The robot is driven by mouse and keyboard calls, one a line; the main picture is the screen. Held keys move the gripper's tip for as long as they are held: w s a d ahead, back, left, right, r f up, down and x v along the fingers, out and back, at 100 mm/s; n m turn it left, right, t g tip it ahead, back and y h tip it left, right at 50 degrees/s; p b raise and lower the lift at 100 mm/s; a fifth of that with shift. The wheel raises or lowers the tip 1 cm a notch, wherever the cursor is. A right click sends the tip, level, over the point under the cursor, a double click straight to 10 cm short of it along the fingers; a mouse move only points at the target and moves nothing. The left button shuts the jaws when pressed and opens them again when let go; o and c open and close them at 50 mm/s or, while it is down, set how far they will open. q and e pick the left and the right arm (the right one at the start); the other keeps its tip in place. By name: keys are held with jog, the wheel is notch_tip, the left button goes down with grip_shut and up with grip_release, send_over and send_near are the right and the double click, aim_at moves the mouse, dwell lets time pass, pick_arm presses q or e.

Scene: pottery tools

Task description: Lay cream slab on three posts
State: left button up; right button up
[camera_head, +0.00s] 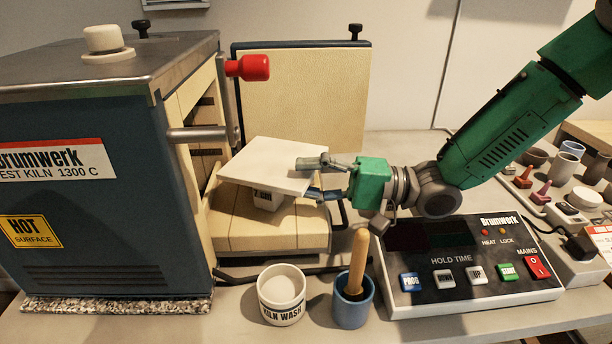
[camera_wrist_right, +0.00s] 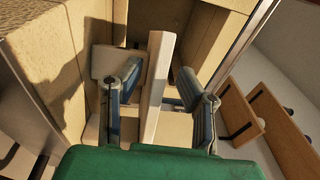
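My right gripper (camera_head: 318,178) is at the slab's right edge, one finger above and one below. In the right wrist view the slab (camera_wrist_right: 158,70) shows edge-on between the fingers of the right gripper (camera_wrist_right: 160,88), with gaps beside it. A pale block, seemingly a post (camera_wrist_right: 104,62), shows left of it. My left gripper is not in view.
The kiln (camera_head: 100,190) stands left, its red-knobbed handle (camera_head: 250,67) near the slab. A brick-lined base (camera_head: 265,238) lies below. A kiln wash cup (camera_head: 282,295), a blue pot (camera_head: 353,308) with an upright wooden handle, and a controller (camera_head: 470,275) stand in front and right.

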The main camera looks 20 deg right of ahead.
jog(key=shift+d, duration=0.1)
jog(key=shift+d, duration=0.1)
jog(key=shift+w+d+r, duration=0.1)
jog(key=shift+r, duration=0.3)
jog(key=p+v, duration=0.1)
jog(key=v, duration=1.1)
jog(key=shift+r, duration=0.15)
